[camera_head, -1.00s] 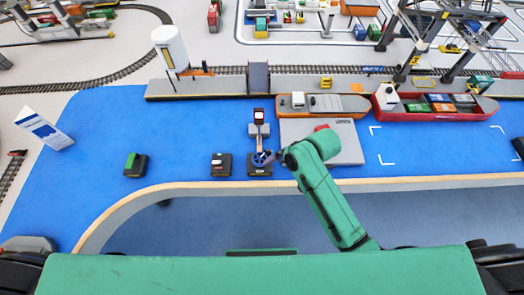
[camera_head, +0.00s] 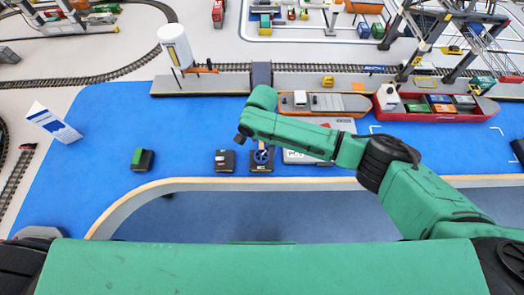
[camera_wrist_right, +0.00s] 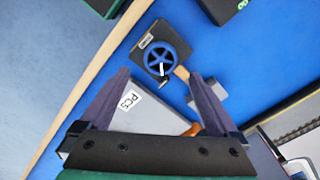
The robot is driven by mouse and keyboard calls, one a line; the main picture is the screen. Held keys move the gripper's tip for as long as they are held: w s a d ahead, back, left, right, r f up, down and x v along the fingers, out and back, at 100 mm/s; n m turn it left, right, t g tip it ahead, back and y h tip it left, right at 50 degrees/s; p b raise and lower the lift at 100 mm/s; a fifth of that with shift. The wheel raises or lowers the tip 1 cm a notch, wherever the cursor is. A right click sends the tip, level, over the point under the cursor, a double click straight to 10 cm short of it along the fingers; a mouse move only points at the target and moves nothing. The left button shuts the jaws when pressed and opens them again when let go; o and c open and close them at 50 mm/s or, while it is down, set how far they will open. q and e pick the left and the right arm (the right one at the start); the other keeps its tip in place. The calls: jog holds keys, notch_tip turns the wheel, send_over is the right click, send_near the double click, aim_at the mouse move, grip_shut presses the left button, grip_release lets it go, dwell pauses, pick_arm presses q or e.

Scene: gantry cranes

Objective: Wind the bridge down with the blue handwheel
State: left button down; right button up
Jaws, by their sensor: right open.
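The blue handwheel (camera_head: 262,157) sits on a small dark base on the blue surface, near its front edge. It shows clearly in the right wrist view (camera_wrist_right: 160,60), with a white mark on it. My right gripper (camera_wrist_right: 157,76) is open, its two fingers spread and empty, with the wheel beyond their tips and apart from them. In the head view my right arm reaches left across the scene, and its dark end (camera_head: 241,138) is just left of and behind the wheel. A dark grey panel (camera_head: 262,75) stands at the quay; I cannot tell if it is the bridge. My left gripper is out of view.
Dark boxes with a white top (camera_head: 225,160) and a green top (camera_head: 142,159) stand left of the wheel. A grey slab (camera_head: 300,157) lies to its right, partly hidden by my arm. Ships lie behind, one orange (camera_head: 345,103), one red (camera_head: 430,117).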

aim_at(262, 155)
notch_tip(262, 155, down, 5)
jog(key=shift+a+f, duration=0.1)
jog(key=shift+f, duration=0.05)
jog(key=c, duration=1.4)
